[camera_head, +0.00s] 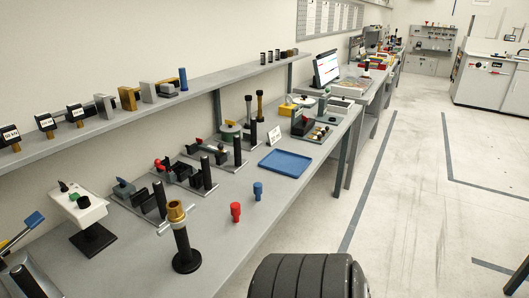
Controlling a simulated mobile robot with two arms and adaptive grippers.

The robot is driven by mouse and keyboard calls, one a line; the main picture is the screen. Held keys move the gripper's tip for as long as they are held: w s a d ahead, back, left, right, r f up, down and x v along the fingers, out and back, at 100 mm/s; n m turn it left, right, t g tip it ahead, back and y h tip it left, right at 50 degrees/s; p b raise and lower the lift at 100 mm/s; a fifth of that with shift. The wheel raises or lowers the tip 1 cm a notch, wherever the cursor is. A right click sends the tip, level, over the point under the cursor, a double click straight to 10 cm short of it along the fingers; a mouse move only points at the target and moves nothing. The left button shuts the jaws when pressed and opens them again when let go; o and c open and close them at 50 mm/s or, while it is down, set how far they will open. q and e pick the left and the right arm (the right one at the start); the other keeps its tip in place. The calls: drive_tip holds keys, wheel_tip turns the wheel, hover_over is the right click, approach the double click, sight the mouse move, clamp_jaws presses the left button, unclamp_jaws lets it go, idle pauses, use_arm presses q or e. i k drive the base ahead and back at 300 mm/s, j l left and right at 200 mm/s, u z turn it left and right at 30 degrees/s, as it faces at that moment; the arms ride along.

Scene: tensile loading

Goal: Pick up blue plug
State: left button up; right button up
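The blue plug (258,191) stands upright on the grey workbench (222,258), near its front edge. It is small, with a wider top and a narrower lower part. A similar red plug (235,212) stands to its left and nearer to me. A blue tray (285,163) lies flat behind and to the right of the blue plug, apart from it. Neither of my grippers shows in the head view, and nothing touches the blue plug.
A black stand with a brass-coloured top (177,211) rises left of the plugs. Several dark fixtures with posts (205,170) line the bench behind. A wall shelf (110,122) holds blocks and labelled boxes. Open floor (400,200) lies right of the bench.

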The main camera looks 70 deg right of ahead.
sight(258, 185)
drive_tip(key=z, duration=2.3)
drive_tip(key=i+l, duration=0.1)
drive_tip(key=l, duration=1.1)
drive_tip(key=u, duration=0.05)
